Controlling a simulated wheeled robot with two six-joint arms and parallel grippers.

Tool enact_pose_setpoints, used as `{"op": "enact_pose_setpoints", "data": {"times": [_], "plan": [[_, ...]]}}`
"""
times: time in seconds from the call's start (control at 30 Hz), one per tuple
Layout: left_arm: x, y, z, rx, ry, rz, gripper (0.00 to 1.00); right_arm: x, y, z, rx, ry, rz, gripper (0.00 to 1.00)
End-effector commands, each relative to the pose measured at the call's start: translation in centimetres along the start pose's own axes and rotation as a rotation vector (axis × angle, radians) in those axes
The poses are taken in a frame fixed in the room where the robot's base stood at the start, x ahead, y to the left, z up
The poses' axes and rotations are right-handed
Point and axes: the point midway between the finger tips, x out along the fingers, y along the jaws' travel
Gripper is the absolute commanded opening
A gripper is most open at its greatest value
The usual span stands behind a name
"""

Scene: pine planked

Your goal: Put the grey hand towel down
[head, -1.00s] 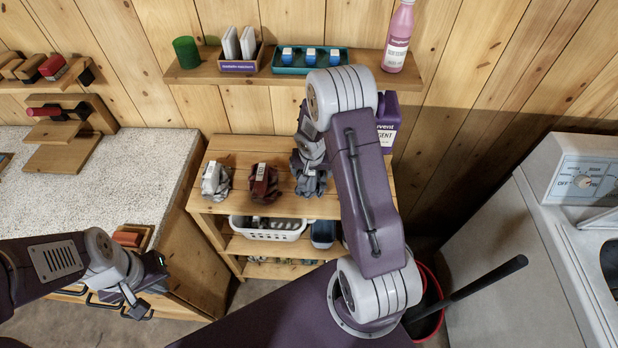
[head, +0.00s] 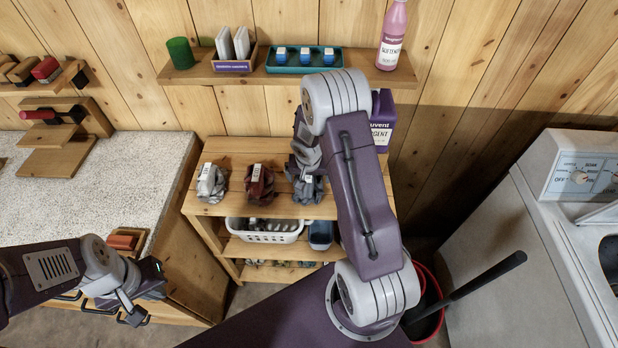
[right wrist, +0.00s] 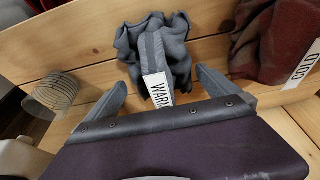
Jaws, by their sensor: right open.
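The grey hand towel (head: 309,190) lies crumpled on the right part of the wooden shelf unit's top (head: 345,205). In the right wrist view the towel (right wrist: 172,50) carries a white tag reading WARM. My right gripper (right wrist: 160,78) is open, with one finger on each side of the tagged end; the towel's bulk lies beyond the fingertips. In the head view the right wrist hides part of the towel. My left gripper (head: 140,305) hangs at lower left, far from the towel; its jaws are unclear.
A dark red towel (head: 260,186) and a pale grey towel (head: 211,184) sit to the left on the same top. A purple detergent container (head: 383,130) stands behind the right arm. A wall shelf (head: 225,75) holds several items above. A white basket (head: 265,232) is below.

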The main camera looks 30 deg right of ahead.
Motion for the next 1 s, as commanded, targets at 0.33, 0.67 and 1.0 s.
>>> {"op": "enact_pose_setpoints", "data": {"times": [0.33, 0.67, 1.0], "plan": [[-1.6, 0.0, -0.2, 0.0, 0.0, 0.0, 0.0, -8.2, -0.1, -0.1, -0.001, 0.004, -0.002, 1.0], [-1.6, 0.0, -0.2, 0.0, 0.0, 0.0, 0.0, -10.7, -0.1, 0.2, -0.004, -0.002, -0.002, 1.0], [-1.6, 0.0, -0.2, 0.0, 0.0, 0.0, 0.0, -18.4, -0.9, 16.1, -0.485, -0.186, -0.116, 1.0]]}}
